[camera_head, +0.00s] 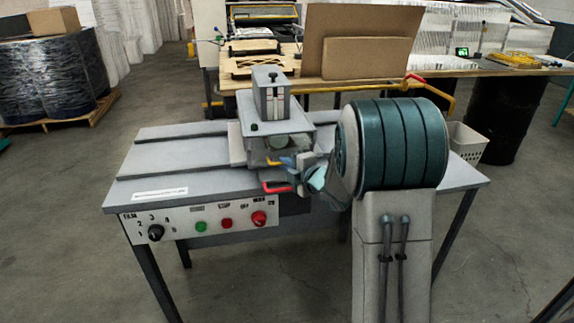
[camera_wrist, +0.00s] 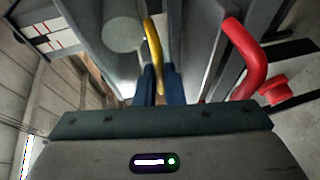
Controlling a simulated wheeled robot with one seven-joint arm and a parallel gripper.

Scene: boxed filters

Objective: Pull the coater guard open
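The grey coater (camera_head: 273,120) stands on the grey machine table. Its boxy lower housing, which seems to be the guard, has a yellow handle (camera_head: 274,162) at the front; the handle also shows in the wrist view (camera_wrist: 154,42). My gripper (camera_head: 287,162) comes in from the right at this handle. In the wrist view its two dark blue fingers (camera_wrist: 159,88) stand close together, one on each side of the yellow bar, and appear shut on it. The exact contact is small and partly hidden. The guard's opening is hard to make out.
A red handle (camera_wrist: 246,60) lies close to the right of my fingers, with a red knob (camera_wrist: 274,92) beside it. The control panel (camera_head: 200,222) with buttons is on the table's front. The table top left of the coater is clear.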

